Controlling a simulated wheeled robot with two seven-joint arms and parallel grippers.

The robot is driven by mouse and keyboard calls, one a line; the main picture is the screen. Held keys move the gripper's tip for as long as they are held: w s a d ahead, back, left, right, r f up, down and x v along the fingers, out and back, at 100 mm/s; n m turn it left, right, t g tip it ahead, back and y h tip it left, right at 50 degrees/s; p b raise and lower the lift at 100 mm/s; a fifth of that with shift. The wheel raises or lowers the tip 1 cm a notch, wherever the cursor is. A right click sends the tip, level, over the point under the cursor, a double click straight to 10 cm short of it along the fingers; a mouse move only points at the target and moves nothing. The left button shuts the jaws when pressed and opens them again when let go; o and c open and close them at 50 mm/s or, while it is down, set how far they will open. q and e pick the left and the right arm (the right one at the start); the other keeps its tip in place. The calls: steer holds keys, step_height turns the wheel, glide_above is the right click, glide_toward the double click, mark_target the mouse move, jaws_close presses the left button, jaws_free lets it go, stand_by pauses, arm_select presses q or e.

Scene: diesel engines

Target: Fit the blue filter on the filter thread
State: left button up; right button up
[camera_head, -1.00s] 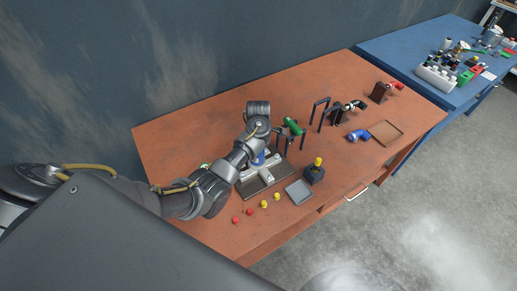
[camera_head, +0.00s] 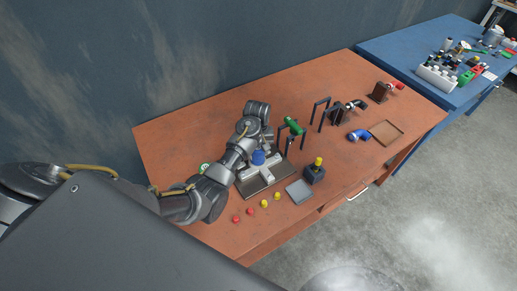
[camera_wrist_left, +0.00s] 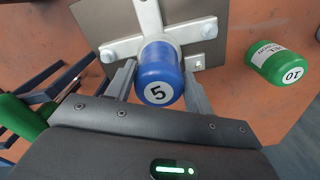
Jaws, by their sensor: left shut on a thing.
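The blue filter (camera_head: 258,157), marked 5, stands at the metal cross-shaped bracket (camera_head: 262,172) on a flat plate. In the left wrist view the filter (camera_wrist_left: 160,75) is between the two fingers of my left gripper (camera_wrist_left: 160,88), which is shut on it. The bracket (camera_wrist_left: 148,18) shows behind the filter. The filter thread is hidden, so I cannot tell whether the filter sits on it. My left gripper (camera_head: 262,148) reaches the filter from behind in the head view. My right gripper is not in view.
A green filter (camera_wrist_left: 278,62) marked 10 stands beside the plate. Dark frames (camera_head: 319,112) and a green part (camera_head: 293,125) are right of my wrist. A grey tray (camera_head: 299,192), a dark block with a yellow top (camera_head: 315,172) and small red and yellow caps (camera_head: 265,203) lie in front.

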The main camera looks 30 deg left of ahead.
arm_select(q)
steer(key=m, duration=0.3)
steer(key=o, duration=1.1)
steer(key=shift+m, duration=0.4)
steer(key=o, duration=0.5)
steer(key=shift+f, duration=0.1)
steer(key=shift+a, duration=0.1)
steer(key=shift+c, duration=0.6)
